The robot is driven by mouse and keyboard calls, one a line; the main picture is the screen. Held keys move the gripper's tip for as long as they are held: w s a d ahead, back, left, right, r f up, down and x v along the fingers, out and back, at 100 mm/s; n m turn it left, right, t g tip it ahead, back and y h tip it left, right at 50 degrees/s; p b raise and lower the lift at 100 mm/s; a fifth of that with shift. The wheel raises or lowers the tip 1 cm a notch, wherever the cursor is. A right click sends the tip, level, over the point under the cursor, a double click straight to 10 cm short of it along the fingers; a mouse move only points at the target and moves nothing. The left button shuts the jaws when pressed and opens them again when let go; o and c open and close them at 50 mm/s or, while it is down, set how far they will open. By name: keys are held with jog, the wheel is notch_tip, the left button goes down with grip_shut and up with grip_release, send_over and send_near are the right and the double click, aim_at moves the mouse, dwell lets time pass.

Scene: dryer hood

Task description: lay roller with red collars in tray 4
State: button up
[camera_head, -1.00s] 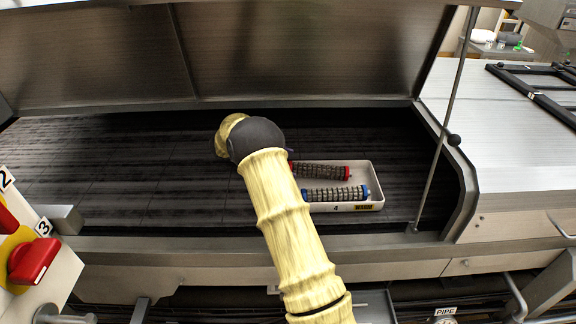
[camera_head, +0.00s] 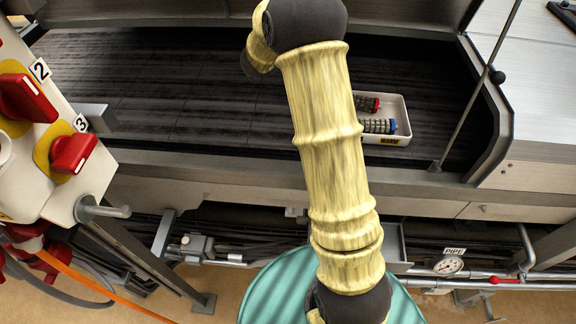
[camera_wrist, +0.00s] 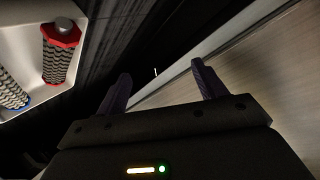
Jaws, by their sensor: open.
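The roller with red collars (camera_head: 368,104) lies in the white tray (camera_head: 404,118), at its back side; my arm covers its left part. In the wrist view that roller (camera_wrist: 60,58) is at the upper left, inside the white tray (camera_wrist: 18,32). A roller with blue collars (camera_head: 379,126) lies in front of it in the same tray and shows in part at the wrist view's left edge (camera_wrist: 12,94). My gripper (camera_wrist: 161,86) is open and empty, apart from both rollers. In the head view my fingers are hidden.
The tray stands on the dark, wide bed (camera_head: 180,100) under the raised hood. A thin strut (camera_head: 478,100) rises right of the tray. Red knobs (camera_head: 74,153) are at the left. A pressure gauge (camera_head: 449,265) is below. The bed left of my arm is clear.

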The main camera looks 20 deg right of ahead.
jog(key=s+a+f+n+y, duration=0.1)
jog(key=s+a+n+y, duration=0.75)
jog(key=s+a, duration=0.2)
jog(key=s+a+f+n+g, duration=0.1)
jog(key=s+f+n+g, duration=0.2)
jog(key=s, duration=0.8)
jog(key=s+a+f+n+g, duration=0.2)
jog(key=s+f+n+g, duration=0.1)
jog(key=s, duration=0.9)
jog(key=shift+s+a+g+y, duration=0.2)
jog(key=shift+s+g+y, duration=0.1)
jog(key=shift+g+y, duration=0.15)
jog(key=shift+n, duration=0.25)
jog(key=shift+r, duration=0.1)
